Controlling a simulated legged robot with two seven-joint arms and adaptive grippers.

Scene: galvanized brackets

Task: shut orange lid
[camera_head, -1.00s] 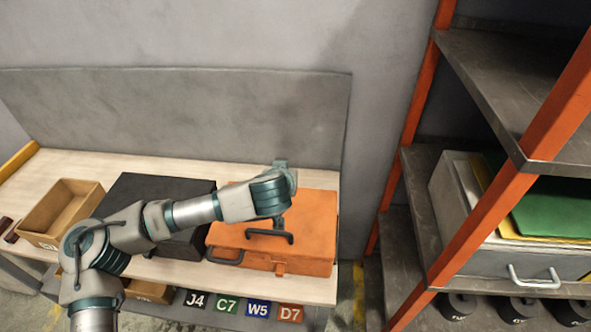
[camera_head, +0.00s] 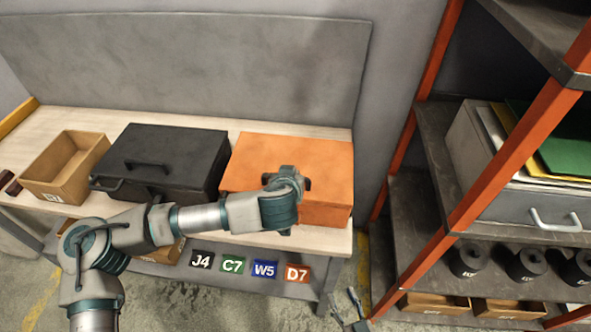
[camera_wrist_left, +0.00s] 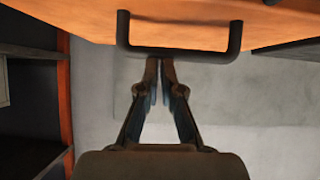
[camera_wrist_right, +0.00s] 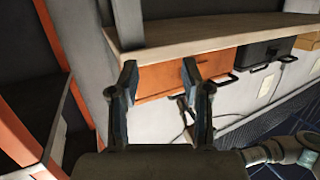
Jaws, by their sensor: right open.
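The orange box (camera_head: 325,213) stands on the bench at the right end. Its orange lid (camera_head: 290,160) looks flat over the box in the head view; whether it is fully down cannot be told. My left wrist covers part of the front. The left gripper (camera_wrist_left: 160,62) is shut, with fingertips nearly together and nothing seen between them, close by a black handle (camera_wrist_left: 180,50) on the orange box. My right gripper (camera_head: 346,296) is open and empty, low in front of the bench's right end. It shows open in the right wrist view (camera_wrist_right: 158,75), with the orange box beyond.
A black box (camera_head: 175,155) and an open cardboard bin (camera_head: 65,165) stand left of the orange box on the bench (camera_head: 225,122). An orange-framed shelf (camera_head: 500,160) rises at the right. Label plates hang under the bench front.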

